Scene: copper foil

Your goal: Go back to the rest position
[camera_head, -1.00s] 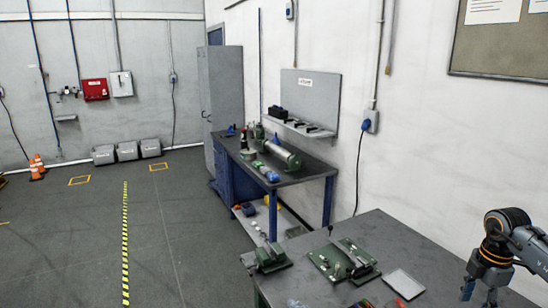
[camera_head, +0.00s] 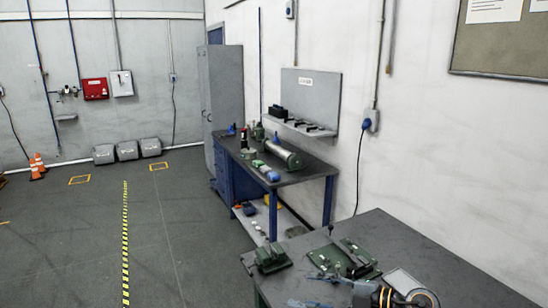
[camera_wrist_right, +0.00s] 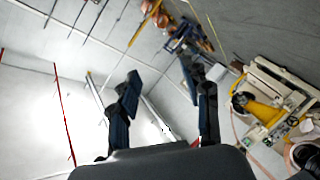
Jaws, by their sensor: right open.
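My right arm reaches in at the bottom right of the head view, low over the near grey workbench (camera_head: 455,262). Its dark wrist with orange bands lies along the bottom edge, and my right gripper (camera_head: 325,304) points left, partly cut off by the frame. In the right wrist view the two dark fingers of my right gripper (camera_wrist_right: 167,98) stand apart with nothing between them. My left gripper is not in view.
Green metal fixtures (camera_head: 272,259) and (camera_head: 343,257) and a pale flat plate (camera_head: 404,281) are on the near bench. A second blue-legged bench (camera_head: 310,172) stands behind along the wall. The floor (camera_head: 150,235) at left is open.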

